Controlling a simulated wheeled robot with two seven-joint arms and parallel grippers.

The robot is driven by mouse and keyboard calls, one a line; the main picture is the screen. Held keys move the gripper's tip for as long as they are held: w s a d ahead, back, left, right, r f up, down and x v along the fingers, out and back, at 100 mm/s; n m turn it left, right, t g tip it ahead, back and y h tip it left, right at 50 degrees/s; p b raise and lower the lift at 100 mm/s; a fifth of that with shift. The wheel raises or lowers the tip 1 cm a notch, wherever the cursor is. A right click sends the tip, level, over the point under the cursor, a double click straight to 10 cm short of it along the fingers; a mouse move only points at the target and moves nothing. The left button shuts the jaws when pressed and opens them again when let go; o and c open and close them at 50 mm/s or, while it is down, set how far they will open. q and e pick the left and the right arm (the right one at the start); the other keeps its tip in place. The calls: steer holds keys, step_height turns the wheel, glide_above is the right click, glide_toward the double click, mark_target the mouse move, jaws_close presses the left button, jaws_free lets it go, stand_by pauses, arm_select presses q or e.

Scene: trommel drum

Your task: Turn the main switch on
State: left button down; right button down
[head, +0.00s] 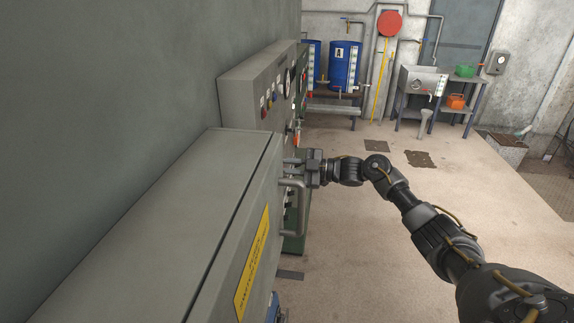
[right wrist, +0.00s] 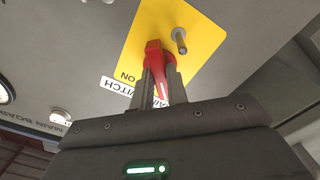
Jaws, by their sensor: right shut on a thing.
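The main switch has a red lever (right wrist: 153,62) on a yellow plate (right wrist: 205,32), seen close up in the right wrist view. A white label with "SWITCH" lettering and the word "ON" show upside down beside the lever. My right gripper (right wrist: 160,92) is shut on the red lever, with one finger on each side of it. In the head view my right gripper (head: 290,161) reaches in from the right to the front of the grey cabinets. The red lever is hidden there. My left gripper is not in view.
A metal peg (right wrist: 179,40) sticks out of the yellow plate near the lever. A grey cabinet (head: 190,195) with a bar handle (head: 298,205) stands nearest, close to my right gripper. A grey panel (head: 250,82) with dials stands beyond. The floor (head: 370,240) to the right is clear.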

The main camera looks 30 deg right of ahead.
steer(key=m+p, duration=0.1)
steer(key=m, duration=0.3)
steer(key=shift+m+p, duration=0.3)
steer(key=shift+p, duration=0.1)
steer(key=shift+f+m+p, duration=0.1)
steer(key=shift+m+p, duration=0.7)
steer(key=shift+m, duration=1)
steer(key=c, duration=1.6)
jaws_free()
steer(key=shift+c, duration=0.2)
steer(key=b+v, duration=0.4)
steer(key=v, duration=0.7)
